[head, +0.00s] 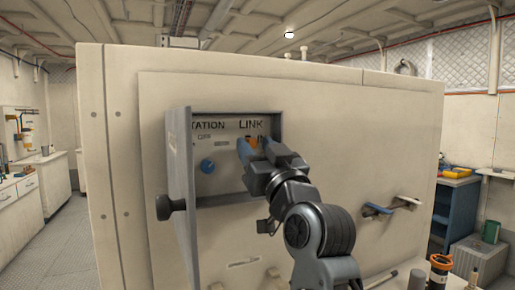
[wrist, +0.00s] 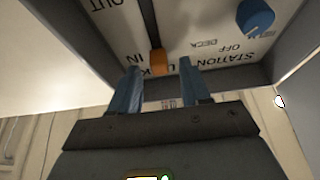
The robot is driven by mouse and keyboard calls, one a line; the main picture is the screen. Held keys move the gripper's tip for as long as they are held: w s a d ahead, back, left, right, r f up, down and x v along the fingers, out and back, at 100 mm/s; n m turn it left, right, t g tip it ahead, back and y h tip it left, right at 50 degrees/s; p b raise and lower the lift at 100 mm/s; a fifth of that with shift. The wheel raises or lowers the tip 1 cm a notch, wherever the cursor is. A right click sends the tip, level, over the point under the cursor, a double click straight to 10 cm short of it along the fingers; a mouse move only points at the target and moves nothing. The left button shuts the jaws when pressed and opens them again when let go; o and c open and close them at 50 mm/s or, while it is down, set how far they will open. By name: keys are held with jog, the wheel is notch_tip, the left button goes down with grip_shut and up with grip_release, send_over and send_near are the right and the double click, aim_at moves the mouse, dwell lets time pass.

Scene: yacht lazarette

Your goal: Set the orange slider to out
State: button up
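The orange slider (wrist: 158,62) sits at the IN end of a dark slot (wrist: 150,22) on the pale panel in the wrist view. The slot runs up the picture toward the OUT label (wrist: 101,4). In the head view only a bit of the orange slider (head: 254,142) shows under the LINK label, mostly hidden by my gripper (head: 257,150). My gripper is open, its two blue fingers (wrist: 159,68) apart, one on each side of the slider in the wrist view. I cannot tell whether either finger touches it.
A blue knob (head: 207,166) labelled STATION is left of the slider. The recess has an open hinged door (head: 182,190) with a black knob (head: 165,207) on its left. A blue-grip lever (head: 378,209) is on the cabinet face to the right.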

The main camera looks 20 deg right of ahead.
grip_shut()
dwell(0.5)
notch_tip(320, 180, down, 8)
jog(key=b, duration=0.5)
jog(key=shift+r, duration=0.2)
jog(key=shift+f, duration=0.1)
grip_release()
jog(key=shift+b+v, duration=1.15)
jog(key=shift+v, duration=2.75)
